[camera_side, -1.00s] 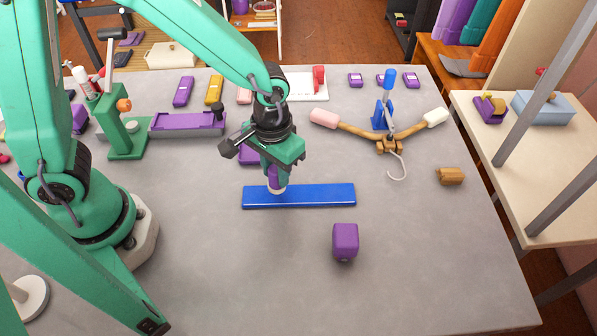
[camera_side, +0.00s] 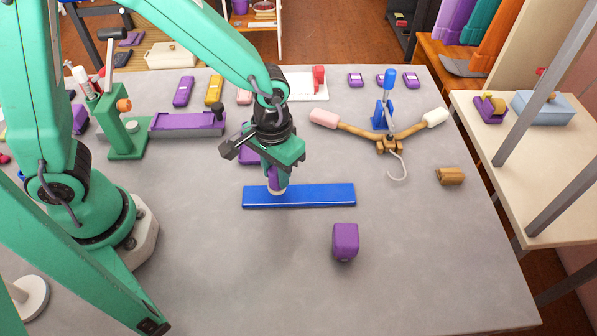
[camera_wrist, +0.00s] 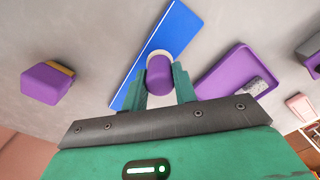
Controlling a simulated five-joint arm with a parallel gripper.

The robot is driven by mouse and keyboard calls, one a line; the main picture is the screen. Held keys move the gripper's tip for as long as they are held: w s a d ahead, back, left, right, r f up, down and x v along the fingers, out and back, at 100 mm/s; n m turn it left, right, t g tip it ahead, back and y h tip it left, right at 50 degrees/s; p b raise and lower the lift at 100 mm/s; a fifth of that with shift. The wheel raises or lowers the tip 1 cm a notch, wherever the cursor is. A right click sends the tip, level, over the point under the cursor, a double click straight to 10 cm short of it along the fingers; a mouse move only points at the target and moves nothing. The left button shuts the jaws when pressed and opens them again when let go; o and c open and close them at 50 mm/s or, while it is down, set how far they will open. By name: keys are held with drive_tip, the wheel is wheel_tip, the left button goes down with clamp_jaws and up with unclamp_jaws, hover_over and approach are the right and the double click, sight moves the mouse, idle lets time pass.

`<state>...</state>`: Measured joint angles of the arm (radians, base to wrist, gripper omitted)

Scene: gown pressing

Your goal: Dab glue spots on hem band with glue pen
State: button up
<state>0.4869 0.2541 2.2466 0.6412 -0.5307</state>
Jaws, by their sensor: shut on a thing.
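The hem band is a long flat blue strip (camera_side: 322,195) lying on the grey table; it also shows in the wrist view (camera_wrist: 150,32). My gripper (camera_side: 278,174) is over the band's left part, pointing down. It is shut on the glue pen (camera_side: 276,187), a purple body with a pale lower end. In the wrist view the pen (camera_wrist: 159,76) sits between my two green fingers (camera_wrist: 162,90), its pale end over the blue strip. The pen looks nearly upright. I cannot tell whether its tip touches the band, and the pen hides the surface under it.
A purple block (camera_side: 345,240) stands in front of the band, to the right. A purple tray (camera_wrist: 232,72) lies behind the band. The front of the table is mostly clear.

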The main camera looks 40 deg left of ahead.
drive_tip(key=shift+f, duration=0.9)
idle(0.4)
drive_tip(key=shift+r, duration=1.1)
drive_tip(key=shift+s, duration=0.1)
drive_tip(key=shift+s+a, duration=1.3)
drive_tip(key=shift+a, duration=0.1)
drive_tip(key=shift+f, duration=1.1)
idle(0.7)
drive_tip(key=shift+r, duration=1.1)
